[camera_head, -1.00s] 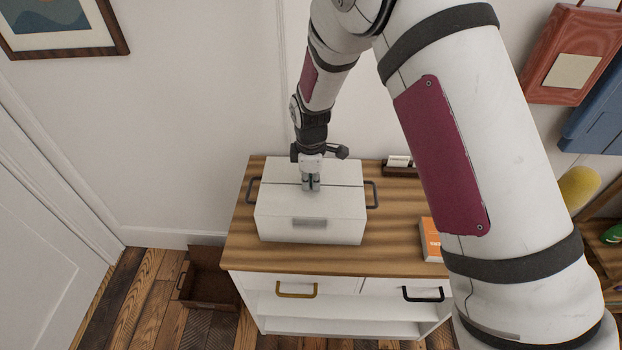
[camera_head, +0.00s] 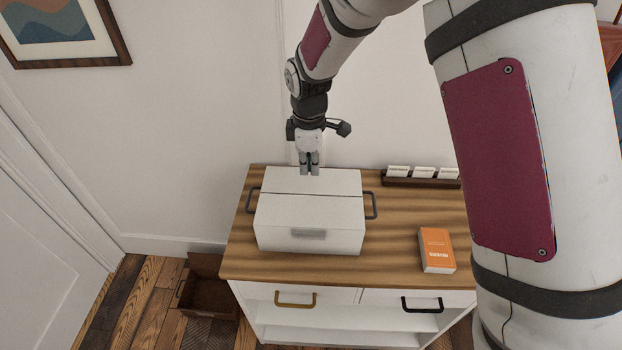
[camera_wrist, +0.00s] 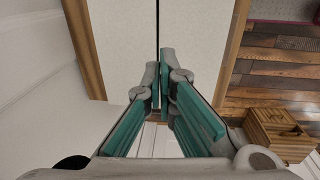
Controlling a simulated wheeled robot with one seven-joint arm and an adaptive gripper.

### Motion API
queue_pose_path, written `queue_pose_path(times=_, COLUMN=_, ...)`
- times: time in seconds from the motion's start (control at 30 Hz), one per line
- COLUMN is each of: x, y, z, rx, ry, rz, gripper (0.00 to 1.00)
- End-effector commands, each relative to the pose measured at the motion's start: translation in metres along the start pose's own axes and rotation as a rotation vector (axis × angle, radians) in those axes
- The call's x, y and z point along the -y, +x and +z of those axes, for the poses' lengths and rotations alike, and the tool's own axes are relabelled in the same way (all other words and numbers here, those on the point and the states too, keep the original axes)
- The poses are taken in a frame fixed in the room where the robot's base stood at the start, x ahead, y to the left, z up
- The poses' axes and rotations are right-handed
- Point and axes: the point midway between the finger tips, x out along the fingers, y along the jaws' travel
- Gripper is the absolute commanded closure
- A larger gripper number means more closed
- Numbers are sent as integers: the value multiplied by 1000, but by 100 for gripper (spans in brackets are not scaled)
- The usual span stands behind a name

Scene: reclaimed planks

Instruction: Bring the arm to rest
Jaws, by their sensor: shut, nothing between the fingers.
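My gripper (camera_head: 309,170) is shut and empty. In the head view it points down above the back part of a closed white box (camera_head: 310,210) with dark side handles. I cannot tell the exact gap between the fingertips and the box lid. In the wrist view the gripper's teal finger pads (camera_wrist: 163,90) are together, with the white box top (camera_wrist: 120,35) and its dark seam beyond them. My arm reaches in from the upper right of the head view.
The box stands on a wood-topped cabinet (camera_head: 395,255) with two drawers. An orange book (camera_head: 436,250) and a dark card holder (camera_head: 420,181) lie to its right. A brown open box (camera_head: 207,295) is on the floor at left. Walls stand behind and left.

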Motion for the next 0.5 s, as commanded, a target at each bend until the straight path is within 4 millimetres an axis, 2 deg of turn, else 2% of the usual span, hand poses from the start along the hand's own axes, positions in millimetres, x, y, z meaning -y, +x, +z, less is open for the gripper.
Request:
queue_pose_path(times=0.1, x=-5, y=-23, z=1, rx=-1, ry=1, rz=4, gripper=100)
queue_pose_path(times=0.23, x=-7, y=-42, z=1, rx=-1, ry=2, rz=3, gripper=100)
queue_pose_path(times=0.5, x=-6, y=-58, z=1, rx=1, ry=1, rz=0, gripper=100)
